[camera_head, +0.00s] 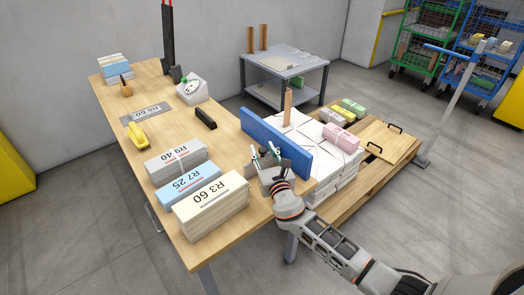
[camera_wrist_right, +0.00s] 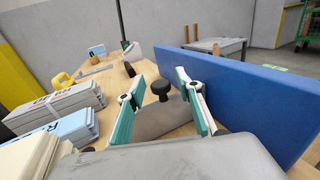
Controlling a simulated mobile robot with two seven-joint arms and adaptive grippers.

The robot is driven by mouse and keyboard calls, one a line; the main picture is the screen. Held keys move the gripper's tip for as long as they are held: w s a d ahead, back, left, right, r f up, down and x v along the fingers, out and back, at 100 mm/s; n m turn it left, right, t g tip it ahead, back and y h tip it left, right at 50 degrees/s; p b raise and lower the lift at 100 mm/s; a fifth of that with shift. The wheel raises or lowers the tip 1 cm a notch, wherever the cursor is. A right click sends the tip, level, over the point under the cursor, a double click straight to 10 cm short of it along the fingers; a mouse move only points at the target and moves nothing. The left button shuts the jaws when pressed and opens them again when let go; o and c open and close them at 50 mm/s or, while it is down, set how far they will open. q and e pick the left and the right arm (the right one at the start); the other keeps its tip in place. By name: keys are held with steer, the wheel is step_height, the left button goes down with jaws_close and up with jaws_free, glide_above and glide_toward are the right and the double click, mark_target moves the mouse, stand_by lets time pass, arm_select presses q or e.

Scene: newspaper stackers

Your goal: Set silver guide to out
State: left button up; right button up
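A grey metal piece with a rounded black knob, which looks like the silver guide, shows in the right wrist view (camera_wrist_right: 155,118) beside the blue board. In the head view my right gripper (camera_head: 266,156) mostly hides it at the table's right edge. The gripper's two teal-padded fingers are open and apart, with the black knob (camera_wrist_right: 160,88) seen between them. Whether either finger touches the knob or the grey piece I cannot tell. My left gripper is not in view.
The long blue board (camera_head: 275,142) stands upright just right of my gripper. Bundles labelled R3 60 (camera_head: 212,205), R7 25 and R9 40 lie to the left. A wrapped white stack (camera_head: 315,150) stands beyond the board. A black block (camera_head: 205,118) lies on the table.

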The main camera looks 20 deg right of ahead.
mark_target(270, 155)
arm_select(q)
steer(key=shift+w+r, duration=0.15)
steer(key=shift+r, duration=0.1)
arm_select(e)
steer(key=shift+w, duration=0.3)
jaws_close()
steer(key=shift+s+d+r, duration=0.1)
steer(key=shift+s+d, duration=0.05)
steer(key=shift+s, duration=0.2)
steer(key=s, duration=0.1)
steer(key=s+d+p, duration=0.1)
steer(key=shift+s+r, duration=0.15)
steer(key=shift+s, duration=0.25)
steer(key=s+d, duration=0.1)
steer(key=s, duration=0.2)
steer(key=s+d+p, duration=0.1)
steer(key=s, duration=0.2)
steer(key=s+d+p, duration=0.1)
steer(key=s, duration=0.3)
steer(key=shift+d+f, duration=0.25)
steer(key=shift+d, duration=0.1)
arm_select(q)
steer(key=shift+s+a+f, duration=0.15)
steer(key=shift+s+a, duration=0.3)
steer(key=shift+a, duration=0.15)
arm_select(e)
steer(key=shift+f, duration=0.1)
